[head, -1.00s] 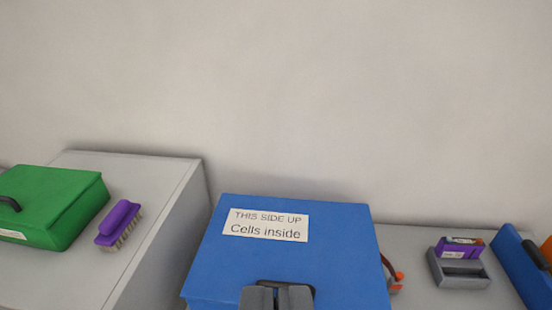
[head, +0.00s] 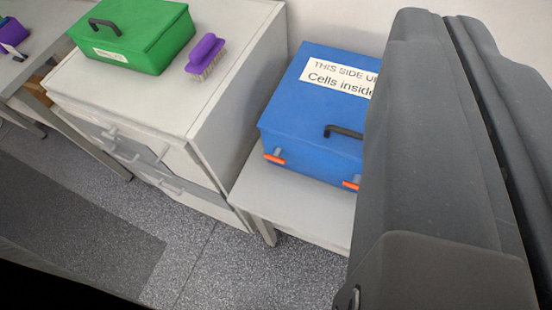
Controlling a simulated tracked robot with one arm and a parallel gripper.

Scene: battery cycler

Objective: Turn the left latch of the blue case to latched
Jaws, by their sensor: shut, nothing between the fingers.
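The blue case (head: 312,125) stands closed on a low light bench, right of centre. Its left latch (head: 274,159) has an orange tab lying roughly sideways on the front face, near the left corner, below a small grey part. My gripper (head: 445,14) fills the right side, large and dark grey, close to the camera. Its fingers are together and empty. It hides the right part of the case and appears apart from the left latch.
A light cabinet (head: 215,110) rises left of the case, its side close to the bench (head: 262,195). A green case (head: 150,45) and purple brush (head: 205,52) sit on it. Drawer handles (head: 170,187) stick out from its front. Speckled floor (head: 230,265) is open in front.

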